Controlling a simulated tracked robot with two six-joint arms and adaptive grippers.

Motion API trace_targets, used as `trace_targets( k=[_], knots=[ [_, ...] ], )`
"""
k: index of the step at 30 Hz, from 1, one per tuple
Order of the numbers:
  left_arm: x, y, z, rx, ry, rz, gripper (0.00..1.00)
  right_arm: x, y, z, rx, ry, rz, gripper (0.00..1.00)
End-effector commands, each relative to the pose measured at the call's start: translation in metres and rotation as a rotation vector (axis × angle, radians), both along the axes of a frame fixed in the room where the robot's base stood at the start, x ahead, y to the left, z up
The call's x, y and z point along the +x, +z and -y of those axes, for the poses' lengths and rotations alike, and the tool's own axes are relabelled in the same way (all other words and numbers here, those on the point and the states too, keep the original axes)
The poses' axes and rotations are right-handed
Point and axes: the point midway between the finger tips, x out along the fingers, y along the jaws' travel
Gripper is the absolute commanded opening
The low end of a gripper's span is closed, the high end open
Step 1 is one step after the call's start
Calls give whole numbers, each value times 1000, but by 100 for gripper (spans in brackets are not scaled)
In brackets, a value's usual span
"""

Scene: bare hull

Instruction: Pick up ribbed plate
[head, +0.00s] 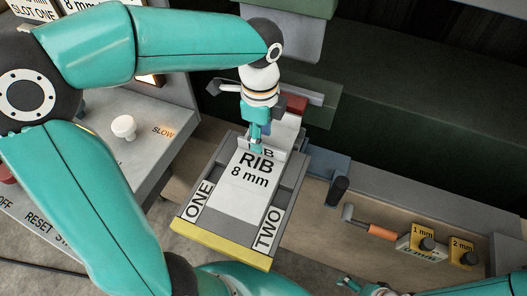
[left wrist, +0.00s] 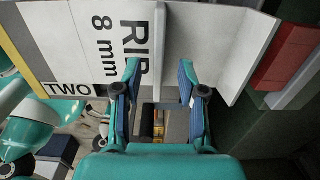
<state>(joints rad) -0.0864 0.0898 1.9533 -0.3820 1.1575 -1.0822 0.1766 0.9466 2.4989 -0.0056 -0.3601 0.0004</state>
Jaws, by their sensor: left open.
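The ribbed plate (head: 250,185) is white, marked "RIB 8 mm", and lies on a grey tray with a yellow front edge (head: 228,245) and labels ONE and TWO. My left gripper (head: 257,146) is over the plate's far part, near an upright rib. In the left wrist view the plate (left wrist: 95,30) has a thin upright rib and a taller flange. There my left gripper (left wrist: 158,72) is open, one finger on each side of the rib, with gaps visible. Contact cannot be told. At the bottom edge of the head view, part of my right gripper (head: 350,284) shows; its jaws are unclear.
A grey machine head (head: 285,30) hangs above and behind the plate, with a red block (head: 293,103) below it. A control panel (head: 130,140) with a white knob stands left.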

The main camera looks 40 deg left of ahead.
Motion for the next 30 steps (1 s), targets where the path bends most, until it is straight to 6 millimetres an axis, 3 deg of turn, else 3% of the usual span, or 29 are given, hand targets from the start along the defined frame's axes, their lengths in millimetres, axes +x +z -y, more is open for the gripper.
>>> trace_targets(
  k=[7, 16, 24, 30],
  knots=[
    [0, -34, 3, 1, 1, -4, 41, 0, 4, 0, 0, 0, 0, 95],
    [0, -40, 3, 0, 1, 0, 41, 0, 4, 0, 0, 0, 0, 95],
    [0, -39, 3, 0, 1, 0, 0, 0, 4, 0, 0, 0, 0, 95],
    [0, -39, 3, 0, 1, 1, 0, 0, 4, 0, 0, 0, 0, 95]
  ],
)
